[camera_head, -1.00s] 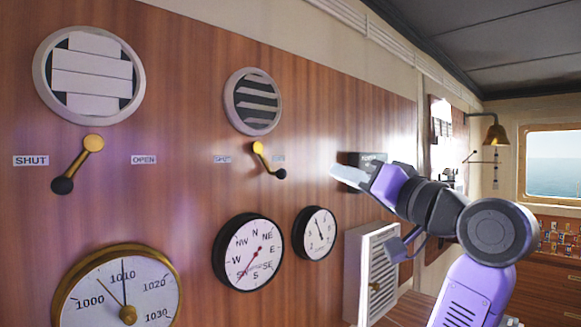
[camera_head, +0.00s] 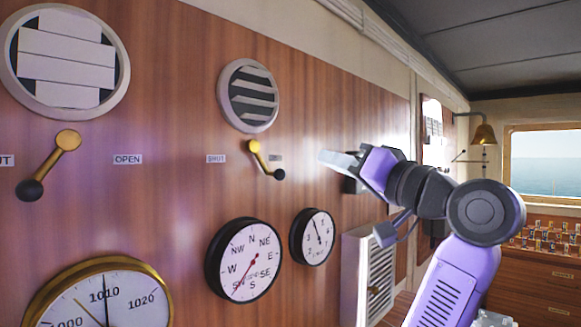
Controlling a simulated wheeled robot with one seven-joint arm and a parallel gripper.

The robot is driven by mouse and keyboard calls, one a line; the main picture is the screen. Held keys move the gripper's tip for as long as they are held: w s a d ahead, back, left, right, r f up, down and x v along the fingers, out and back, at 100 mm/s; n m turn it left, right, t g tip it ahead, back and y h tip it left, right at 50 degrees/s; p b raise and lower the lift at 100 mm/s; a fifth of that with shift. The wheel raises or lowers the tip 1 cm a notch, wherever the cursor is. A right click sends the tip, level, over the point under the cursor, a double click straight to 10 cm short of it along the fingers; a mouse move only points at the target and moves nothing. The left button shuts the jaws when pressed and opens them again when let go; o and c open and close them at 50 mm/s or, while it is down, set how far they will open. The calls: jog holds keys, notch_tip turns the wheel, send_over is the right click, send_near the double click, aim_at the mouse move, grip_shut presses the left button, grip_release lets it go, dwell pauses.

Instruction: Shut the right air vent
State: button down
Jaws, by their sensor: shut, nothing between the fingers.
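The right air vent (camera_head: 249,96) is a round grey-rimmed vent on the wood panel, its slats tilted with dark gaps between them. A SHUT label (camera_head: 216,158) is left of the lever. My gripper (camera_head: 322,158) is shut and empty, to the right of the knob and apart from it, pointing left.
The left vent (camera_head: 67,60) has flat closed slats, and its lever (camera_head: 50,165) points down-left. Below are a barometer (camera_head: 103,295), a compass dial (camera_head: 245,260) and a clock (camera_head: 312,237). A white louvred box (camera_head: 368,270) sits under my arm; a dark box is behind my gripper.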

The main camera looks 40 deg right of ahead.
jog(key=shift+w, duration=0.15)
jog(key=a+p+x, duration=0.1)
jog(key=p+x, duration=0.2)
jog(key=x, duration=0.7)
jog(key=shift+s+a+f+p, duration=0.15)
jog(key=shift+a+f+p, duration=0.1)
jog(key=shift+f, duration=0.65)
jog(key=shift+s+a+f+p, duration=0.1)
jog(key=shift+s+f+p, duration=0.1)
jog(key=shift+f, duration=0.65)
jog(key=shift+w+f, duration=0.1)
jog(key=shift+w, duration=0.05)
